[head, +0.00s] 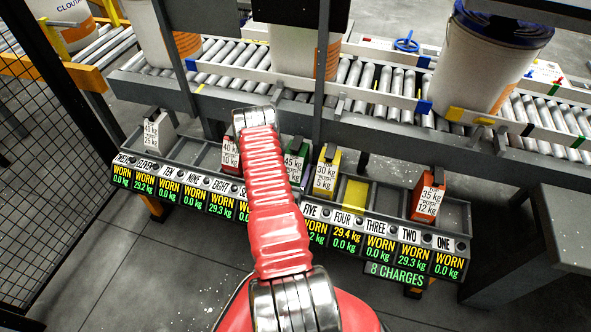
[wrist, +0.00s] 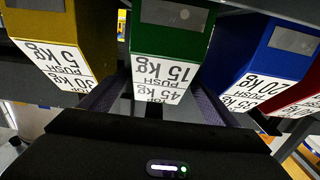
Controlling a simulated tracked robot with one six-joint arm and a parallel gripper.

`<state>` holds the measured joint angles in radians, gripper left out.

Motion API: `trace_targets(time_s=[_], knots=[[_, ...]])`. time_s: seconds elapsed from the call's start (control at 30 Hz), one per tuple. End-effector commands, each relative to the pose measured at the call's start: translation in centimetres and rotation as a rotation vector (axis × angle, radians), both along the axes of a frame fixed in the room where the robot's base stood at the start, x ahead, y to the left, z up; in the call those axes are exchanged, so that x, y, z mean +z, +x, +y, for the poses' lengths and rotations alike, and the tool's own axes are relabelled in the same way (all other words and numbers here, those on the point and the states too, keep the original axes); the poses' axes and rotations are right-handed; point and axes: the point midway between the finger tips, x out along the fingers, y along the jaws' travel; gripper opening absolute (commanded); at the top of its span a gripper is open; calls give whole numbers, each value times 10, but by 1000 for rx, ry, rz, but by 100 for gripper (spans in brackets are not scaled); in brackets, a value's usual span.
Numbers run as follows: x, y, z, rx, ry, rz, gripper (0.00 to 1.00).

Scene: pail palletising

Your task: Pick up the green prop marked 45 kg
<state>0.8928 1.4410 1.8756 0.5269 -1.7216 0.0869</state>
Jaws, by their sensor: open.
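The green prop marked 45 kg (head: 296,164) stands in the slotted rack, partly hidden by my red arm in the head view. In the wrist view the green prop (wrist: 170,50) is at top centre, its white label upside down, reading 45 kg and 15 kg. My gripper (wrist: 157,88) is open, with one dark finger on each side of the label's lower part. I cannot tell whether the fingers touch it.
A yellow prop (wrist: 45,35) and a blue prop (wrist: 256,65) flank the green one closely. A red prop (wrist: 303,95) is farther right. An orange-red prop (head: 428,194) stands at the rack's right. A roller conveyor (head: 380,85) with pails (head: 475,65) runs behind; mesh fencing is at left.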

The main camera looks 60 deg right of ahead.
Motion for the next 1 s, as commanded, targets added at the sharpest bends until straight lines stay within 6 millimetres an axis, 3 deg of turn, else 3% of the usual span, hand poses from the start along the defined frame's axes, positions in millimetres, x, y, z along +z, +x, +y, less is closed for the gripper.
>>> trace_targets(time_s=[0.33, 0.9, 1.0], knots=[[0, 5, -41, -1, -1, -2, 83], [0, 6, -42, 0, -1, -1, 83], [0, 6, -42, -1, -1, -1, 76]])
